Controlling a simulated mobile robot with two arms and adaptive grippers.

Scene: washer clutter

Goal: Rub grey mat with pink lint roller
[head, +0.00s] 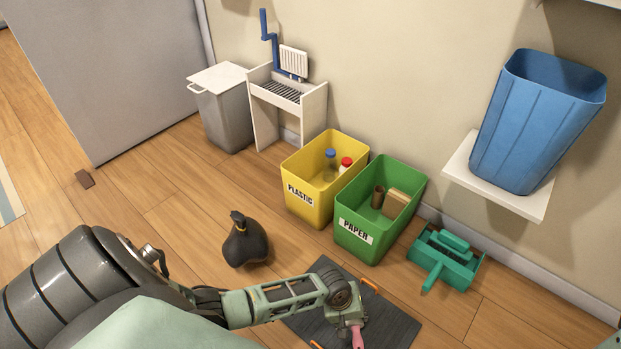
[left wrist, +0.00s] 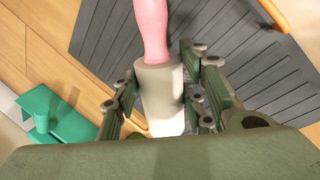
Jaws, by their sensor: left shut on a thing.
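The grey mat (head: 395,318) lies on the floor at the bottom centre of the head view. Its ribbed surface also fills much of the top of the left wrist view (left wrist: 110,35). My left gripper (head: 349,318) is over the mat. In the left wrist view its fingers (left wrist: 162,92) stand either side of the lint roller's pale part and are shut on it. The roller's pink part (left wrist: 152,28) points away from the gripper, and a bit of pink shows in the head view (head: 357,338). I cannot tell whether the roller touches the mat. My right gripper is out of view.
Orange pieces (head: 370,285) are at the mat's edges. A yellow plastic bin (head: 308,203), a green paper bin (head: 362,245) and a green dustpan set (head: 462,270) stand behind it. A dark bag-like object (head: 246,243) sits left.

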